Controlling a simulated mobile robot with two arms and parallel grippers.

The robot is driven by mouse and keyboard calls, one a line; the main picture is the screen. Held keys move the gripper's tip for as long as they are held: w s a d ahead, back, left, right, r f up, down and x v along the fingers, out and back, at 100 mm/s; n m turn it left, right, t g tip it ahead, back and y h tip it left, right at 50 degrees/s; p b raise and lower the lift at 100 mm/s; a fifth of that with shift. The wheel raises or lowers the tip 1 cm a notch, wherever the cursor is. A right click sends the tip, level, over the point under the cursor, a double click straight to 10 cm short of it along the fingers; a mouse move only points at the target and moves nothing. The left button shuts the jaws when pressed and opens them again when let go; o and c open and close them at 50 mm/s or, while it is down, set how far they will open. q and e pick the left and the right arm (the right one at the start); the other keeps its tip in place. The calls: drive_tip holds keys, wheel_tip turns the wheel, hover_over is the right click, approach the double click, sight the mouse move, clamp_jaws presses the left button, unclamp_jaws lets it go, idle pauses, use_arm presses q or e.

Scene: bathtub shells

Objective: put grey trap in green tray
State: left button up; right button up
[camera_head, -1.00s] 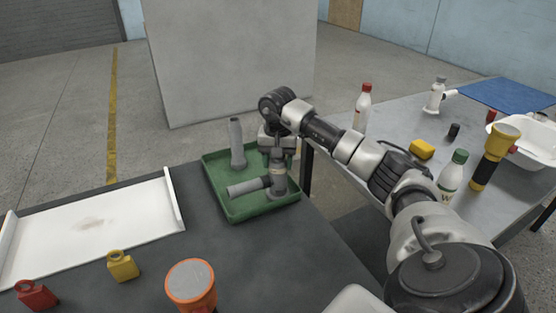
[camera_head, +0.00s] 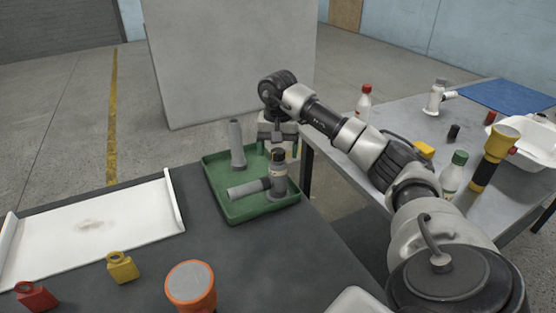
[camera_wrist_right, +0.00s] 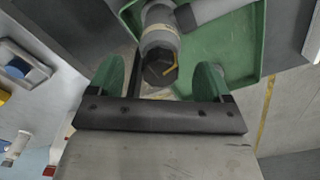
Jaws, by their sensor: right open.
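The grey trap (camera_head: 278,178) stands upright in the green tray (camera_head: 262,211), its dark cap up and a grey side pipe pointing left. In the right wrist view the trap (camera_wrist_right: 158,40) shows its dark cap, just beyond the fingers. My right gripper (camera_head: 278,150) is open and empty above the trap. In the right wrist view its two green fingertips (camera_wrist_right: 153,80) stand apart, with the cap between and ahead of them. A second grey pipe piece (camera_head: 237,145) stands upright at the tray's back. My left gripper is not in view.
A white tray (camera_head: 140,225) lies left on the dark table, with yellow (camera_head: 122,267) and red (camera_head: 38,296) blocks in front. An orange-rimmed grey piece (camera_head: 191,284) stands at the front. The right table holds bottles, a yellow-and-black torch (camera_head: 493,160) and a white basin (camera_head: 535,150).

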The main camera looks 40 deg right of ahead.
wheel_tip(320, 180, up, 8)
drive_tip(key=shift+f, duration=0.1)
idle(0.6)
